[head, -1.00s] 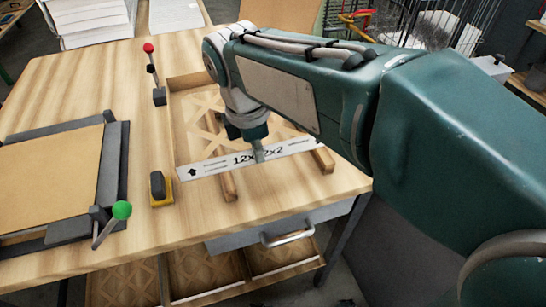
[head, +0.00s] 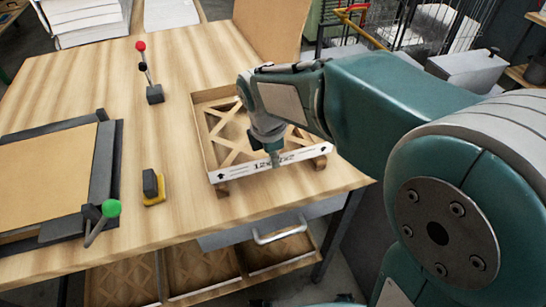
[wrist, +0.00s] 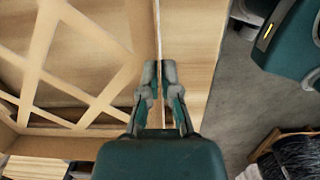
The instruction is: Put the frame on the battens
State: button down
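The frame (head: 229,174) is a shallow wooden box edge with a criss-cross lattice inside and a white front label marked with black arrows and size print. Two wooden battens show as short ends below its front wall, the left batten (head: 222,190) and the right batten (head: 320,162). The frame looks level over both and seems to rest on them; contact at the back is hidden. My gripper (head: 273,160) points down at the middle of the front wall. In the wrist view its fingers (wrist: 159,72) are closed on either side of that thin wall, with lattice (wrist: 72,75) to the left.
A yellow-based black block (head: 153,187) and a red-knobbed lever (head: 148,75) stand left of the frame. A green-knobbed clamp (head: 105,212) sits by a dark-framed panel (head: 45,180) at far left. Bare tabletop (head: 85,85) lies behind. A drawer handle (head: 280,232) is below the front edge.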

jog(key=shift+f, duration=0.1)
jog(key=c, duration=0.9)
grip_release()
jog(key=shift+o, duration=0.5)
jog(key=shift+a, duration=0.45)
jog(key=shift+d+r, duration=0.15)
jog(key=shift+r, duration=0.3)
notch_tip(320, 180, up, 11)
jog(key=a, duration=0.1)
jog(key=shift+s+a, duration=0.15)
jog(key=shift+s, duration=0.15)
jog(key=s+d+f+m+t, duration=0.2)
jog(key=s+d+m, duration=0.5)
jog(key=m, duration=0.3)
jog(key=s+d+f+m+t+y, duration=0.1)
jog(key=s+d+f+m+t, duration=0.1)
jog(key=s+d+m, duration=0.5)
jog(key=m+t, duration=0.1)
jog(key=m, duration=0.3)
jog(key=shift+s+f, duration=0.2)
jog(key=shift+f, duration=0.1)
